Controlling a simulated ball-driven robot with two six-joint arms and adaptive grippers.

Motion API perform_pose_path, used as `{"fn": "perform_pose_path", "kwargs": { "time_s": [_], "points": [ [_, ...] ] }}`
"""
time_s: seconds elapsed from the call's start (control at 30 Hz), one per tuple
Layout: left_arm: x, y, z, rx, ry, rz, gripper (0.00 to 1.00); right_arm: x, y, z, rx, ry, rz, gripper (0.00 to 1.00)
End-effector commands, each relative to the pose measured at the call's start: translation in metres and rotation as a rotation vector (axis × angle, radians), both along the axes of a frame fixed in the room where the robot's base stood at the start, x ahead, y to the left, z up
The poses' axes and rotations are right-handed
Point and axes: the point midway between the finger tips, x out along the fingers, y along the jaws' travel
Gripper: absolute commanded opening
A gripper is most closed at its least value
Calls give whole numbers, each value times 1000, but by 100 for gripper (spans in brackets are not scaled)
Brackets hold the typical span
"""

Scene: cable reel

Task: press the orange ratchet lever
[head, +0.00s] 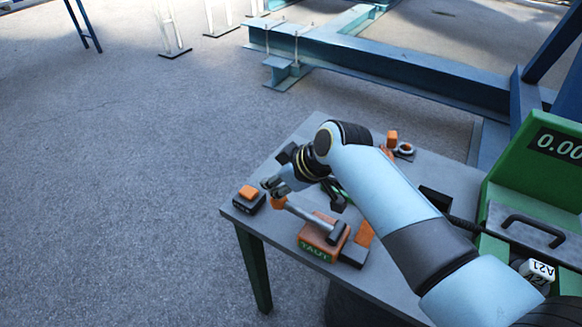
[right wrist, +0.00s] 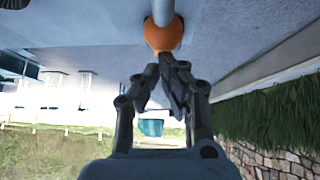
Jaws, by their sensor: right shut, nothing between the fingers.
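The ratchet lever is a grey rod (head: 307,215) with an orange knob (head: 278,202) at its end. It runs from a dark clamp on a brown-orange box marked TAUT (head: 318,246), near the table's front edge. My right gripper (head: 270,186) is shut and empty, with its fingertips right by the knob, just above it in the head view. In the right wrist view the orange knob (right wrist: 163,35) and its rod show just beyond the closed fingertips (right wrist: 168,62). I cannot tell whether they touch. My left gripper is not in view.
A black box with an orange top (head: 249,198) sits close to the left at the grey table's (head: 315,124) corner. An orange block (head: 364,235) lies right of the TAUT box. A green machine (head: 515,160) with a 0.00 display stands at right. My arm hides mid-table.

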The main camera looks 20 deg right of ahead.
Motion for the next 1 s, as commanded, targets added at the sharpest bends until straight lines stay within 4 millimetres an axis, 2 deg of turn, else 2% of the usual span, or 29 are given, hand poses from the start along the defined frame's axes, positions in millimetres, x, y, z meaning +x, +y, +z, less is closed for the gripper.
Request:
{"fn": "perform_pose_path", "kwargs": {
  "time_s": [0.3,0.43,0.67,0.8,1.0],
  "points": [
    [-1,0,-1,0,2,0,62,-3,-2,-5,-5,7,1,0],
    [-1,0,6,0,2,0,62,-1,-2,2,-7,7,0,0],
    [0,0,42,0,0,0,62,11,1,44,-4,1,-8,0],
    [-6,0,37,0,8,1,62,-3,-10,65,-4,-3,-10,0],
    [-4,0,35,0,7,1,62,-22,-23,99,-3,-3,-9,0]
  ]
}}
